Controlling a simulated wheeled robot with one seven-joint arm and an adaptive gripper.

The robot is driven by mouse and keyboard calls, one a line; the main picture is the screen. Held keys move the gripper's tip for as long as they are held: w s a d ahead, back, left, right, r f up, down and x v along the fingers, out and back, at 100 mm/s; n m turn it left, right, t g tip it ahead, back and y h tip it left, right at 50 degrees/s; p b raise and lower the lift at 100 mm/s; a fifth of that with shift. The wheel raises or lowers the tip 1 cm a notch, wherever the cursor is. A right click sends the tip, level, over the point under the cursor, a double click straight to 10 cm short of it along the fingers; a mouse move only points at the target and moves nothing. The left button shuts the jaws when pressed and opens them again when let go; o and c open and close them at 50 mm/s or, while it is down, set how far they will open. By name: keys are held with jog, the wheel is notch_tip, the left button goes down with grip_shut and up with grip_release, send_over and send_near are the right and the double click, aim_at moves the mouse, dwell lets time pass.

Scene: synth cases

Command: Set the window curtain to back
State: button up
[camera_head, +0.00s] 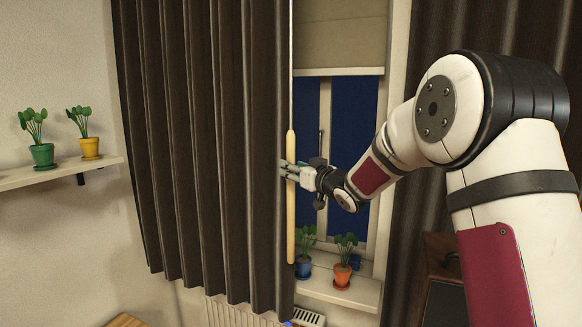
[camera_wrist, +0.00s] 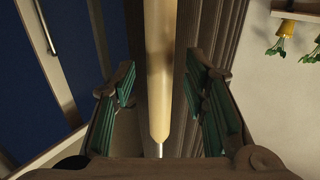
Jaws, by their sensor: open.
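The dark brown window curtain (camera_head: 200,150) hangs in folds over the left part of the window. A pale wooden wand (camera_head: 291,225) hangs upright on a thin rod at its right edge. My gripper (camera_head: 286,171) is at the wand's upper middle, coming from the right. In the wrist view, my gripper (camera_wrist: 160,88) is open, with one green-padded finger on each side of the wand (camera_wrist: 160,60). Gaps show between the wand and both fingers. The curtain's folds (camera_wrist: 205,35) also show behind the right finger. The top of the curtain is out of view.
A second dark curtain (camera_head: 428,40) hangs at the right, partly behind my arm. Potted plants in blue (camera_head: 302,269) and orange (camera_head: 342,274) pots stand on the windowsill (camera_head: 340,293) below my gripper. A shelf (camera_head: 60,174) with two plants is on the left wall.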

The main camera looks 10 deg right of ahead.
jog(key=shift+x, duration=1.1)
grip_shut()
jog(key=shift+a, duration=0.1)
